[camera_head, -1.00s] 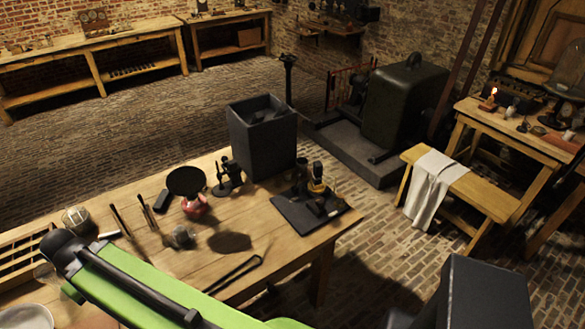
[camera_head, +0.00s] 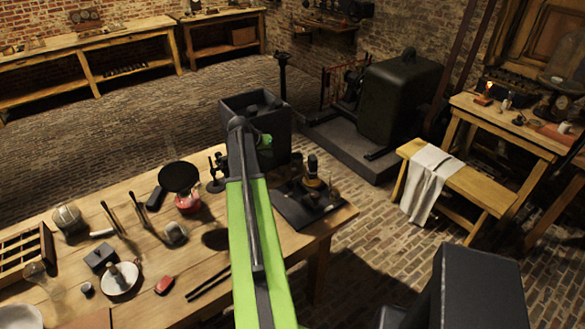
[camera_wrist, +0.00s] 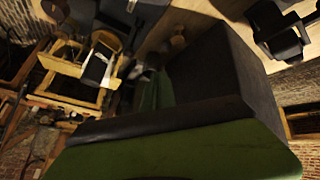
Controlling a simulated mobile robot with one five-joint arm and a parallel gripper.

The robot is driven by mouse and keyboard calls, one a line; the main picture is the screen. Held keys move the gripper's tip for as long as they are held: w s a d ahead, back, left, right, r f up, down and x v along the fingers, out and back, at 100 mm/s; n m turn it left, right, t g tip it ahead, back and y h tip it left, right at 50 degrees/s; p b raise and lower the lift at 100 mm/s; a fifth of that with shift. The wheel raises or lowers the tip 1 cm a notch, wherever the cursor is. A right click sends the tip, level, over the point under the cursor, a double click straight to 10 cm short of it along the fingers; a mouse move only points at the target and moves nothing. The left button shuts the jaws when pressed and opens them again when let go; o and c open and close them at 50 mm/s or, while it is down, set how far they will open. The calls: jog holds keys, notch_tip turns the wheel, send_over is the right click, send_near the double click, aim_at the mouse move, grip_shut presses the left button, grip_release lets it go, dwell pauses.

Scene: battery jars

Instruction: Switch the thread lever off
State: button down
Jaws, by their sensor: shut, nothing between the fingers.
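I cannot make out a thread lever for certain. A small dark instrument with a brass part (camera_head: 313,176) stands on a black base board (camera_head: 296,211) at the right end of the workbench. A small dark stand (camera_head: 216,178) is left of the grey box. My green arm reaches up across the bench in the head view. My gripper (camera_head: 264,143) shows only in part beyond the arm, in front of the grey box, and is shut and empty. Its fingertips are hidden. Dark and green parts of mine fill much of the wrist view.
The open grey box (camera_head: 284,130) stands at the bench's far edge. A round black dish on a red base (camera_head: 180,178), brushes and small tools lie to the left on the workbench (camera_head: 135,225). A bench with white cloth (camera_head: 428,180) stands at the right; brick floor lies between.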

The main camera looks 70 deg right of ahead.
jog(key=s+d+m, duration=0.1)
jog(key=s+d, duration=0.4)
jog(key=shift+s+r+g, duration=0.3)
notch_tip(320, 180, down, 9)
jog(key=s+d+b, duration=0.2)
jog(key=b, duration=0.7)
jog(key=shift+d, duration=0.15)
